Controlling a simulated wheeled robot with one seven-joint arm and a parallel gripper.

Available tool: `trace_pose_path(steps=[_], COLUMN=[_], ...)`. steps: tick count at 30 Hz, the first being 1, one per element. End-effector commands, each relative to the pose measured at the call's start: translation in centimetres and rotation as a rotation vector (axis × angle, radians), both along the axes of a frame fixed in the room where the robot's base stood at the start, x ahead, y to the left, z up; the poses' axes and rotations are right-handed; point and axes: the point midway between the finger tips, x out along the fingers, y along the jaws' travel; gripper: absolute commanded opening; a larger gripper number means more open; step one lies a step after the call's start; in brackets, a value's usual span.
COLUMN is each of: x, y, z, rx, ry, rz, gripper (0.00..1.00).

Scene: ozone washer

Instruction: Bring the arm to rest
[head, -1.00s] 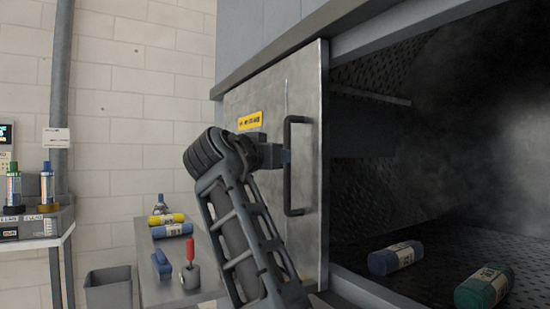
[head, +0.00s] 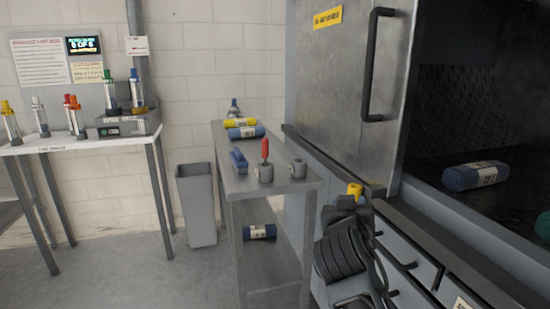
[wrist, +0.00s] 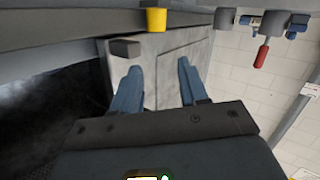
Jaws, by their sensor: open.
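My gripper shows in the wrist view (wrist: 160,64), its two blue fingers spread apart with nothing between them. In the head view my folded arm stands low at the right of centre, in front of the washer's drawers, and its fingers cannot be made out there. The metal washer door (head: 345,95) with its dark bar handle (head: 372,65) is above my arm, and my gripper is apart from the handle. The chamber to the right of the door is open to view, with a blue roll (head: 475,176) and part of a green roll (head: 543,225) inside.
A yellow knob-like piece (head: 355,189) is close behind my arm; it also shows in the wrist view (wrist: 156,19). A metal cart (head: 300,183) with rolls and tools stands left of my arm. A grey bin (head: 197,205) and a table (head: 90,141) are farther left. Floor at the left is clear.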

Motion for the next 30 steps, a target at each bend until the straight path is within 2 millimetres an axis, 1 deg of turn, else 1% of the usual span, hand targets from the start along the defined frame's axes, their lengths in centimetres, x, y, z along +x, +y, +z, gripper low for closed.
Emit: trace_pose_path(steps=[1, 3, 5, 6, 8, 9, 11, 15, 17, 18, 23, 24, 26, 27, 29, 30], x=[-1.5, -3.5, -5.2, -6.5, -8.4, -9.7, -11.8, -16.8, -19.1, -20.6, -26.7, -28.2, -30.5, -32.0, -34.2, -35.7], y=[-0.2, -0.3, -0.4, -0.5, -0.6, -0.7, -0.8, -1.2, -1.3, -1.5, -1.9, -2.0, -2.2, -2.3, -2.5, -2.6], z=[-2.4, -4.8, -6.9, -8.1, -9.8, -11.0, -12.5, -15.3, -16.3, -16.8, -18.3, -18.5, -18.6, -18.6, -18.5, -18.3], rx=[0.001, 0.002, 0.005, 0.008, 0.012, 0.016, 0.022, 0.039, 0.048, 0.055, 0.081, 0.087, 0.098, 0.105, 0.116, 0.122], ry=[0.021, 0.038, 0.051, 0.059, 0.071, 0.079, 0.089, 0.107, 0.114, 0.116, 0.127, 0.128, 0.129, 0.129, 0.13, 0.127], rz=[0.024, 0.057, 0.086, 0.102, 0.129, 0.144, 0.167, 0.217, 0.235, 0.246, 0.284, 0.292, 0.303, 0.309, 0.317, 0.321], gripper=[0.43, 0.43, 0.43, 0.43, 0.43, 0.43, 0.43, 0.43, 0.43, 0.43, 0.43, 0.43, 0.43, 0.43, 0.43, 0.43])
